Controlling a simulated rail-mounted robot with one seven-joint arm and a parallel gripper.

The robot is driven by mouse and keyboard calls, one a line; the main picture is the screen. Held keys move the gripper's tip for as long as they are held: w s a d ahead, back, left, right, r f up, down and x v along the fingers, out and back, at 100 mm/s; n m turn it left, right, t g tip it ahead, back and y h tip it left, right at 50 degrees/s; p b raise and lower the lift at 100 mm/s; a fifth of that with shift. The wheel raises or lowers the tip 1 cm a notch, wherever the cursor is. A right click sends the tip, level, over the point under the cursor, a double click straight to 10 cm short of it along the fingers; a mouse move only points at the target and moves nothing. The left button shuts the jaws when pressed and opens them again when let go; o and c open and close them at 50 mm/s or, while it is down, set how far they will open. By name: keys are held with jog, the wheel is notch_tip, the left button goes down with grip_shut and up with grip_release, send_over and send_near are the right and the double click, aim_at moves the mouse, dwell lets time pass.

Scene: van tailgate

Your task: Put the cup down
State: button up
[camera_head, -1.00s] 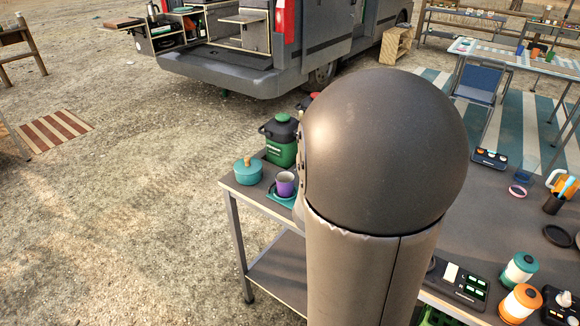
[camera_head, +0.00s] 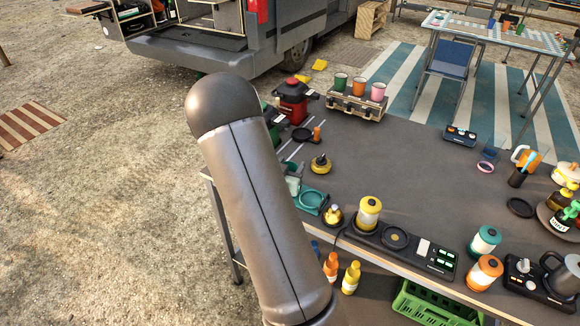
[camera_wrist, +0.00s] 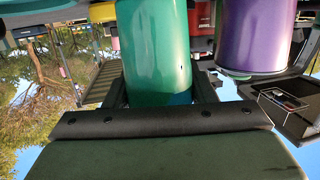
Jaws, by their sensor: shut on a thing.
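In the wrist view a teal-green cup (camera_wrist: 155,45) stands between the two dark fingers of my gripper (camera_wrist: 160,90), which is shut on it. A purple cup (camera_wrist: 257,38) is close beside it on the right, apart from the held cup. In the head view my arm hides the gripper and the purple cup. A pale green piece (camera_head: 293,185) shows at the arm's right edge; I cannot tell whether it is the held cup. A teal coaster with a round rim (camera_head: 311,200) lies just right of it on the table.
The dark table (camera_head: 400,165) has free room in its middle. A yellow-topped canister (camera_head: 368,215) and a small yellow burner (camera_head: 333,216) stand near the front edge. A red lantern (camera_head: 293,100) and a rack (camera_head: 355,104) with green, orange and pink cups stand at the back.

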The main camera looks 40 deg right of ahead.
jog(key=shift+f, duration=0.35)
jog(key=shift+f+b, duration=0.25)
jog(key=shift+b, duration=0.05)
jog(key=o, duration=0.7)
jog(key=shift+r, duration=0.1)
